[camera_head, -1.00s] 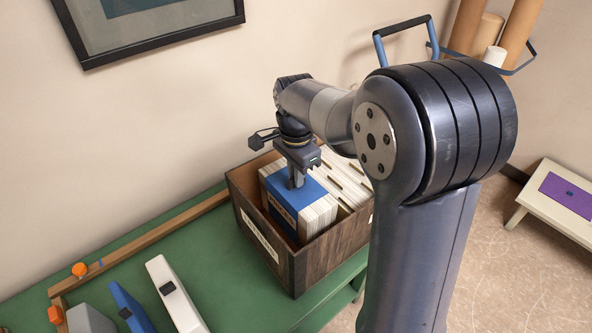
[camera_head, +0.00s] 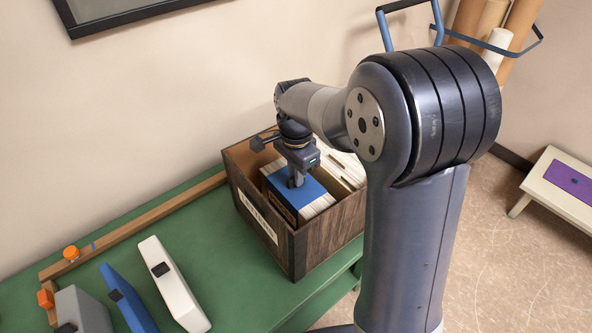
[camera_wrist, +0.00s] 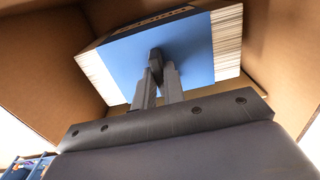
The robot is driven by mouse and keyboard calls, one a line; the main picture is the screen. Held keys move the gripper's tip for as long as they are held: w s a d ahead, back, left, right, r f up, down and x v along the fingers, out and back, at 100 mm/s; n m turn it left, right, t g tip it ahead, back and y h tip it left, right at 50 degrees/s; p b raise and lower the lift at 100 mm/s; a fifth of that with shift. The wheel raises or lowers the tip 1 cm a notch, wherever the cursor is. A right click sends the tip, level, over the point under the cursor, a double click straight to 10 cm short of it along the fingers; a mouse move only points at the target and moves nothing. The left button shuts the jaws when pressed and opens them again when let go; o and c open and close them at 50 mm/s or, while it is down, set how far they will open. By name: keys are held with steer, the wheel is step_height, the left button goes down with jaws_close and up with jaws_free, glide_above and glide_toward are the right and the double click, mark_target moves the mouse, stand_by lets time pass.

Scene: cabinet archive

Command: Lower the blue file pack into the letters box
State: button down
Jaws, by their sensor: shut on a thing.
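The blue file pack (camera_head: 305,196) has a blue cover and white page edges. It sits mostly inside the wooden letters box (camera_head: 322,243), with its top near or just below the rim. In the wrist view, the blue file pack (camera_wrist: 200,52) stands between the brown box walls (camera_wrist: 38,90). My gripper (camera_head: 296,182) is above it, shut on the dark tab on its top; it also shows in the wrist view (camera_wrist: 156,72). The pack's underside is hidden, so I cannot tell whether it touches the box floor.
Pale files (camera_head: 345,168) fill the box's far side. The box stands on a green bench (camera_head: 215,245). A white binder (camera_head: 175,285), a blue binder (camera_head: 128,300) and a grey one (camera_head: 82,310) lie at the left by a wooden rail (camera_head: 150,222).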

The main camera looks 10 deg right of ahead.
steer(key=c, duration=1.4)
jaws_free()
steer(key=shift+c, duration=0.5)
steer(key=shift+r+p, duration=3.15)
steer(key=shift+r, duration=0.4)
step_height(320, 180, up, 11)
steer(key=shift+f, duration=0.15)
step_height(320, 180, down, 13)
steer(key=shift+r+b, duration=0.15)
steer(key=shift+b, duration=0.7)
steer(key=shift+f+b, duration=0.5)
steer(key=shift+f, duration=0.05)
